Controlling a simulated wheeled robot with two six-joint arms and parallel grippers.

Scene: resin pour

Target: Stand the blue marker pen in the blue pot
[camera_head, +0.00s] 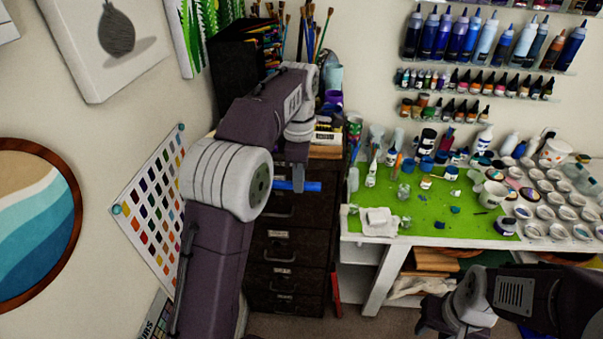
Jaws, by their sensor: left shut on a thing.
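My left gripper (297,179) is in front of the dark drawer cabinet, below its top edge. It is shut on the blue marker pen (312,187), which lies level across the fingers, with its blue end out to the right. A violet-blue pot (334,97) and a pale blue cup (333,74) show at the back of the cabinet top, partly hidden by my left arm. I cannot tell for sure which is the blue pot. My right gripper (437,317) is low at the bottom right, in front of the table. Its fingers are too unclear to judge.
The drawer cabinet (287,250) also carries a dark holder of pencils (235,68) and brushes. The white table (380,285) to the right has a green mat (410,215) crowded with bottles and cups. Paint bottles fill the wall shelves.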

